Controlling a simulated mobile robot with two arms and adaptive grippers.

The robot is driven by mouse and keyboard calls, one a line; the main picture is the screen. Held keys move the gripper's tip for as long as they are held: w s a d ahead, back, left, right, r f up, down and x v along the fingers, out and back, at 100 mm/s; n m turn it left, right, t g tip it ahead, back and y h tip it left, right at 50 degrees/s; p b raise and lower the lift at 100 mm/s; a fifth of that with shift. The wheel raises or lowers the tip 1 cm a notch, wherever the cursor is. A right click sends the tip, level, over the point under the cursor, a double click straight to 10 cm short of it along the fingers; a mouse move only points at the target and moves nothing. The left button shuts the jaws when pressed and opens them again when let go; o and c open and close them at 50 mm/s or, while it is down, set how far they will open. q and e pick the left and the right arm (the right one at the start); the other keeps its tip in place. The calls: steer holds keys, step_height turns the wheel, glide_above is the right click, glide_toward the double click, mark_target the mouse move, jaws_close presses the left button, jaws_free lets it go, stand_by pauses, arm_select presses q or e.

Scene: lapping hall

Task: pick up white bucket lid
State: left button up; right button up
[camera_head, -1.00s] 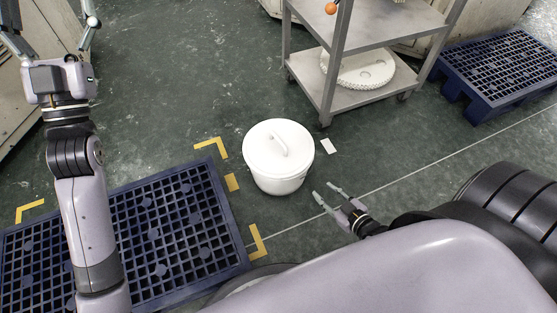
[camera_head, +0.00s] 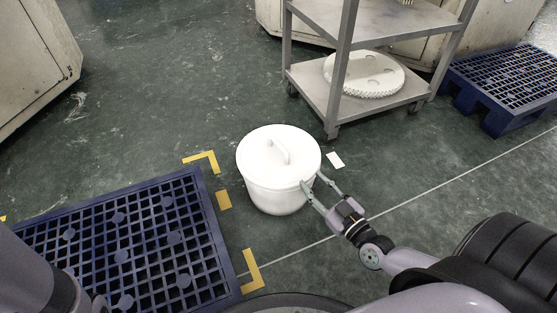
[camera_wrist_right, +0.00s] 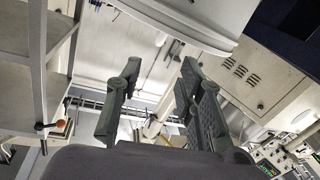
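The white bucket (camera_head: 277,197) stands upright on the green floor in the middle of the head view. Its round white lid (camera_head: 262,158) lies on top, with a raised bar handle (camera_head: 279,152) across its middle. My right gripper (camera_head: 313,180) is at the lid's right edge, its two fingers apart and nothing seen between them. I cannot tell whether a fingertip touches the rim. The right wrist view shows the open fingers (camera_wrist_right: 157,78) with a white curved surface above them, perhaps the bucket or lid. My left gripper is out of view.
A blue grid pallet (camera_head: 215,248) lies on the floor left of the bucket, with yellow corner marks (camera_head: 223,200) between. A grey metal shelf cart (camera_head: 333,118) stands behind right, and another blue pallet (camera_head: 500,78) is at the far right. Floor behind the bucket is clear.

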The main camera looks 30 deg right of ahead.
mark_target(288, 153)
steer(key=w+b, duration=0.1)
steer(key=w, duration=0.1)
steer(key=w+b, duration=0.1)
steer(key=w, duration=0.2)
steer(key=w+a+b, duration=0.1)
steer(key=w, duration=0.2)
steer(key=shift+w, duration=0.2)
steer(key=w, duration=0.1)
steer(key=w+b, duration=0.1)
steer(key=w, duration=0.1)
steer(key=shift+w+a+r, duration=0.1)
steer(key=shift+a+r, duration=0.1)
steer(key=shift+w+a, duration=0.1)
steer(key=shift+w, duration=0.45)
steer(key=shift+c, duration=0.4)
jaws_close()
